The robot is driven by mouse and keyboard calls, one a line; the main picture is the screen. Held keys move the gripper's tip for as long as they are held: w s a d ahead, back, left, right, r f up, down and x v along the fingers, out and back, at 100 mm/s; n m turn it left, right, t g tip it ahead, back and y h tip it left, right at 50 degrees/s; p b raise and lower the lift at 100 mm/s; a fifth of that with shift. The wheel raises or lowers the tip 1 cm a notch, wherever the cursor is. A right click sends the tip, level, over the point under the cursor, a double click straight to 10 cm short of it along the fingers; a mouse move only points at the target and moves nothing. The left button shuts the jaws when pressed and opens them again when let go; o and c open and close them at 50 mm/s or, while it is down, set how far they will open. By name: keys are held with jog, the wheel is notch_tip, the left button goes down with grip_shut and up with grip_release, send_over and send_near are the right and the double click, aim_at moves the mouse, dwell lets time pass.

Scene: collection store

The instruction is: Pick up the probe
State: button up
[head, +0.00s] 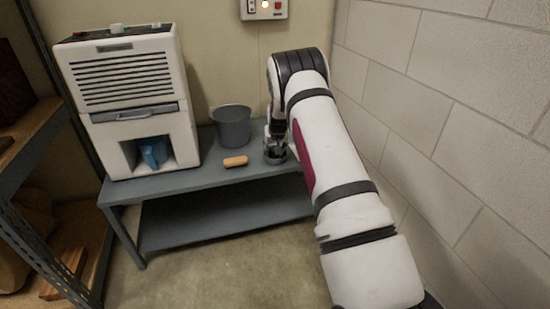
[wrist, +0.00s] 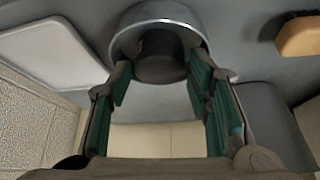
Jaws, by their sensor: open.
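In the wrist view a dark, short cylinder (wrist: 160,62) shows inside a round grey metal rim (wrist: 126,38). It is probably the probe in a holder, but I cannot tell for certain. My gripper (wrist: 161,82) is open, with its teal-padded fingers to the left and right of the dark cylinder. I see no clear contact, and the cylinder's lower part is hidden. In the head view my gripper (head: 274,136) points down over a small dark round thing (head: 275,157) near the right end of the grey bench (head: 200,180).
A tan block with dark bristles (head: 235,161), like a brush, lies left of my gripper. A grey bucket (head: 232,128) stands behind it. A white louvred machine (head: 130,90) fills the bench's left end. A block wall (head: 430,100) is close on the right.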

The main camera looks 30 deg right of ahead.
jog(key=shift+w+d+f, duration=0.1)
jog(key=shift+w+f, duration=0.1)
jog(key=shift+f, duration=0.25)
jog(key=shift+r, duration=0.1)
jog(key=c, duration=0.9)
jog(key=shift+c, duration=0.2)
